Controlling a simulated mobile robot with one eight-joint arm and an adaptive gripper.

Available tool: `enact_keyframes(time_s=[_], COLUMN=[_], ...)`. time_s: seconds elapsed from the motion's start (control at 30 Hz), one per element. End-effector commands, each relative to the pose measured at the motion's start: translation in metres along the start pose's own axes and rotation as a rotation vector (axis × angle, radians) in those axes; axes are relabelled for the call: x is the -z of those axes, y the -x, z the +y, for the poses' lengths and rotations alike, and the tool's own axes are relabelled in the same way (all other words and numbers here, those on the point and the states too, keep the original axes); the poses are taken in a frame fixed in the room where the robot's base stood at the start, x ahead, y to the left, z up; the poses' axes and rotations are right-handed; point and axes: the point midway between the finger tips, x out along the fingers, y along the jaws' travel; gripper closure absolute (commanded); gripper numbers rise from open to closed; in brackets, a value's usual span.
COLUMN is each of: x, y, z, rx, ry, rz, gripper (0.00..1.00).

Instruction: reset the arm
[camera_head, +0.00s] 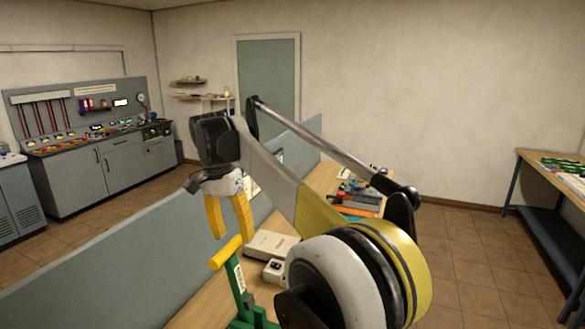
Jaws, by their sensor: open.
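My arm reaches up from the lower right of the head view and bends down at its wrist. My gripper (229,238) has yellow fingers that point down and stand apart. It is open, and nothing shows between the fingers. It hangs over the wooden bench, just above and behind a green tool with a yellow handle (226,252). I cannot tell whether the fingers touch that handle. My arm hides part of the bench.
A grey-blue partition (120,262) runs along the bench's left side. White boxes (271,244) and an orange item (357,211) lie on the bench (200,308). A control counter (90,180) stands at the left wall, another table (550,180) at the right. Tiled floor is clear at right.

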Motion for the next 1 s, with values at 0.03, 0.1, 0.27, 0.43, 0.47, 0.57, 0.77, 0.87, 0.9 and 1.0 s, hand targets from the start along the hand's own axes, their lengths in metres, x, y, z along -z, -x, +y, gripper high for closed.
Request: enact_keyframes(time_s=[0.03, 0.1, 0.27, 0.43, 0.47, 0.57, 0.77, 0.87, 0.9, 1.0], x=[0.002, 0.005, 0.011, 0.007, 0.004, -0.008, -0.050, -0.076, -0.087, -0.111], y=[-0.002, -0.002, -0.006, -0.025, -0.031, -0.053, -0.118, -0.161, -0.179, -0.223], z=[0.010, 0.022, 0.061, 0.129, 0.143, 0.187, 0.269, 0.303, 0.315, 0.339], rx=[0.011, 0.030, 0.080, 0.151, 0.163, 0.201, 0.251, 0.261, 0.263, 0.260], ry=[0.005, 0.017, 0.046, 0.093, 0.103, 0.136, 0.195, 0.223, 0.234, 0.257], rz=[0.005, 0.016, 0.050, 0.119, 0.136, 0.196, 0.332, 0.407, 0.437, 0.505], gripper=[0.48, 0.48, 0.48, 0.48, 0.48, 0.48, 0.48, 0.48, 0.48, 0.48])
